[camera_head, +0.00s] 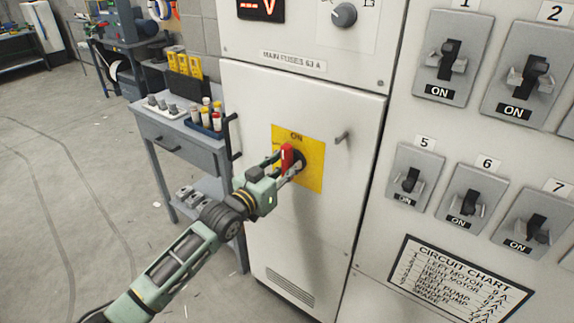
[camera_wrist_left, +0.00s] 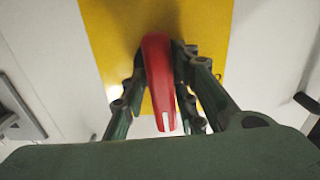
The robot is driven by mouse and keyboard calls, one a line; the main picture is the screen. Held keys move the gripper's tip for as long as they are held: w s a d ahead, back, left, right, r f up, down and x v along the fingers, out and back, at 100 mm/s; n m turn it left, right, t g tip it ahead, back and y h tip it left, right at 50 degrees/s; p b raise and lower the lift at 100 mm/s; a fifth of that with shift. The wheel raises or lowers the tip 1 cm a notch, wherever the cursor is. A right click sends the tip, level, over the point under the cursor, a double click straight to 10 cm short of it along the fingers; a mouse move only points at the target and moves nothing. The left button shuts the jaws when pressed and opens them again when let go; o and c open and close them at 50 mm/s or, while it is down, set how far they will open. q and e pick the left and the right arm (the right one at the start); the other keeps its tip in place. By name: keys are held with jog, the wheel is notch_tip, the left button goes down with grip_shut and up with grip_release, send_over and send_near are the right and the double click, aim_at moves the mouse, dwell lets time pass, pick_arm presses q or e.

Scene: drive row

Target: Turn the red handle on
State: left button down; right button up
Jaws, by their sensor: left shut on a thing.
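The red handle (camera_head: 287,158) sits on a yellow plate (camera_head: 313,171) on the white cabinet door. The plate has "ON" written at its top. In the head view the handle stands roughly upright, close to in line with that word. My left gripper (camera_head: 285,164) is shut on the handle, with a finger on each side of it. In the left wrist view the red handle (camera_wrist_left: 158,80) lies between the two green fingers (camera_wrist_left: 160,85), with the yellow plate (camera_wrist_left: 115,35) behind. The fingers hide part of the handle's base. My right gripper is not in view.
The cabinet door (camera_head: 290,235) carries a small door handle (camera_head: 342,137). A grey panel with several black switches (camera_head: 448,60) is at the right. A workbench (camera_head: 180,140) with fuses and bottles stands close at the left. The floor (camera_head: 70,200) farther left is clear.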

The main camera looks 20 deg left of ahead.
pick_arm(q)
jog(key=shift+a+f+m, duration=0.1)
jog(key=shift+m, duration=0.2)
jog(key=c, duration=1.6)
grip_release()
jog(key=shift+c, duration=0.2)
jog(key=shift+o, duration=0.4)
jog(key=shift+w+a, duration=0.1)
jog(key=v, duration=1.2)
